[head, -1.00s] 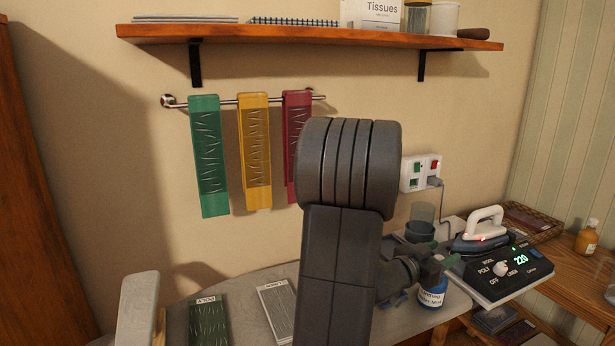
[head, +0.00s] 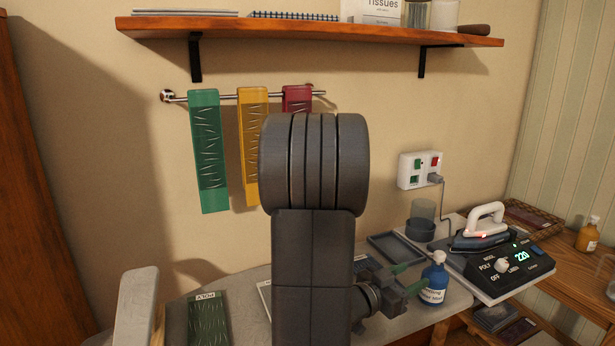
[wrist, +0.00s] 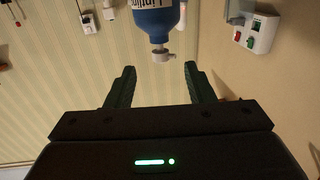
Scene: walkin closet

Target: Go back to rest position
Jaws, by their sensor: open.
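My gripper (head: 404,279) is in the head view at lower right of my arm, above the grey board (head: 456,301). Its green fingers are apart, and nothing is between them. It also shows in the wrist view (wrist: 158,80), with the fingers spread. The blue bottle with a white nozzle (head: 433,281) stands upright on the board, just right of the gripper and apart from it. In the wrist view the bottle (wrist: 152,20) appears upside down beyond the fingertips. My arm hides the middle of the board.
An iron (head: 480,236) rests by a control panel (head: 505,270) reading 220. A dark tray (head: 396,250) and grey cup (head: 420,229) sit behind the bottle. Green (head: 209,150), yellow (head: 251,110) and red (head: 297,98) strips hang on a rail. A shelf (head: 310,33) spans above.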

